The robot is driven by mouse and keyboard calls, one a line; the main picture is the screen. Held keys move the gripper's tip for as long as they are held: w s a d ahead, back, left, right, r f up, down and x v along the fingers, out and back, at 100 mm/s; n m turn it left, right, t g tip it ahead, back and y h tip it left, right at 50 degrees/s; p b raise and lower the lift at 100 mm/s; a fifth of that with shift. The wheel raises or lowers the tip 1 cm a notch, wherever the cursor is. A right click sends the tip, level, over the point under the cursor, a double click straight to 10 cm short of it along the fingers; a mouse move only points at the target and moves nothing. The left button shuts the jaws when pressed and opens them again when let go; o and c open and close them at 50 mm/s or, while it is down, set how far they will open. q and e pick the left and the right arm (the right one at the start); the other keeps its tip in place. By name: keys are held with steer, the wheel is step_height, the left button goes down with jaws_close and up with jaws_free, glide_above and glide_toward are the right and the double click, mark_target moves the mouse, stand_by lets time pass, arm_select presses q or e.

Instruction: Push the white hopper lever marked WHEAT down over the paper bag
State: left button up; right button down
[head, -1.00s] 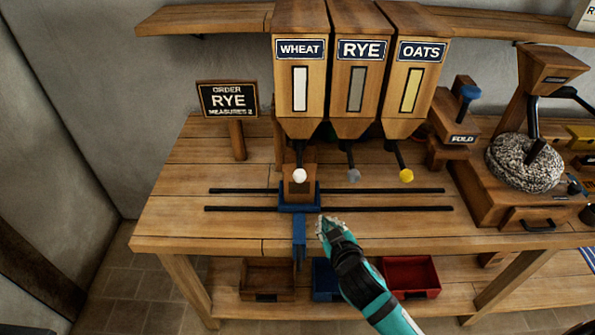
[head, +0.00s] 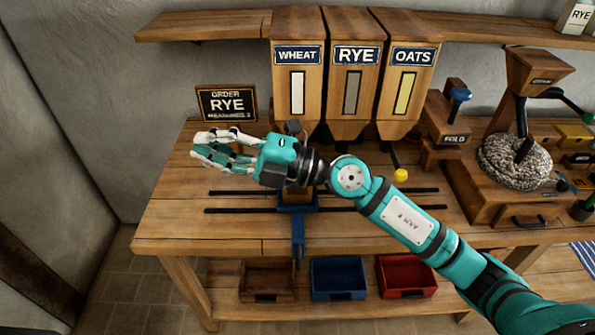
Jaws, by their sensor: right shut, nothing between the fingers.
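The wooden WHEAT hopper (head: 283,100) stands left of the RYE and OATS hoppers, with a pale window in its front. Its white-knobbed lever is hidden behind my right arm. My right gripper (head: 203,146) is shut and empty, pointing left. It is left of the bag and in front of the order sign. My left gripper is not in view.
The RYE hopper (head: 352,100) and OATS hopper (head: 403,105) stand to the right; the yellow OATS knob (head: 400,175) shows beside my arm. Two black rails (head: 400,208) cross the table. The order sign (head: 226,103) reads RYE. Bare tabletop (head: 175,200) lies at the left.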

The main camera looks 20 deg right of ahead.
steer(key=w+d+f+h, duration=0.2)
steer(key=w+d+h, duration=0.2)
steer(key=d+h, duration=0.4)
steer(key=w+d+f+h, duration=0.3)
steer(key=w+d+h, duration=0.2)
steer(key=d+h, duration=0.3)
steer(key=shift+d+t, duration=0.3)
steer(key=shift+d, duration=0.5)
steer(key=shift+w+f, duration=0.1)
steer(key=shift+f, duration=0.05)
step_height(320, 180, down, 6)
steer(key=shift+f+b, duration=0.1)
steer(key=shift+b, duration=0.45)
steer(key=shift+f+b, duration=0.7)
steer(key=shift+b, duration=0.15)
steer(key=shift+a+f+b, duration=0.1)
steer(key=shift+f+b, duration=0.45)
steer(key=shift+b, duration=0.2)
